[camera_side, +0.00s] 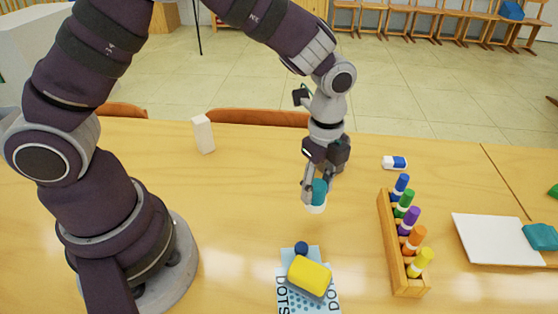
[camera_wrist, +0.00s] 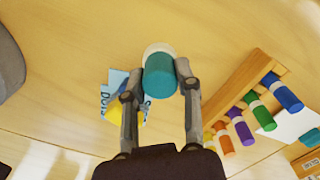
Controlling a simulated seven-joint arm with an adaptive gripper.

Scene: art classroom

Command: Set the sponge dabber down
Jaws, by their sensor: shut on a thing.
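The sponge dabber (camera_side: 318,190) is a short teal cylinder with a white end. My gripper (camera_side: 313,186) points down and is shut on it. The dabber hangs roughly upright with the white end lowest, over or at the bare wooden table; I cannot tell if it touches. In the wrist view the dabber (camera_wrist: 160,76) sits between the two fingertips (camera_wrist: 160,82), one on each side. Its teal end faces the camera, and the white end shows just beyond.
A wooden rack (camera_side: 389,246) of several coloured markers stands to the right.

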